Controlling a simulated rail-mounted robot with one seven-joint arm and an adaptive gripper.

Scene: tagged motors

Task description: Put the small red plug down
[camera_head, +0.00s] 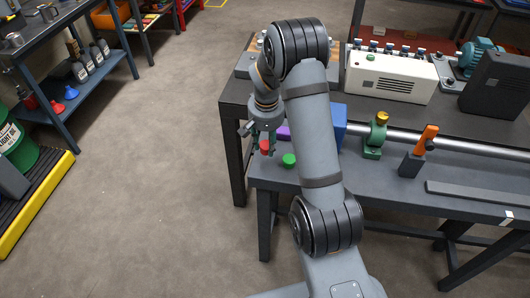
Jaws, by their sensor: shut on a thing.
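The small red plug (265,147) is between the fingers of my gripper (263,150). My gripper points down at the left end of the near workbench (400,190) and is shut on the red plug. Whether the plug touches the bench top or hangs above it I cannot tell. A green plug (289,160) stands on the bench just right of and in front of the red one. My arm hides part of the bench to the right.
A purple piece (284,132) and a blue block (340,122) are close behind. A green bracket (375,137) with a long grey shaft (460,142) and an orange-handled tool (426,140) stand right of my arm. Bare bench lies in front of them.

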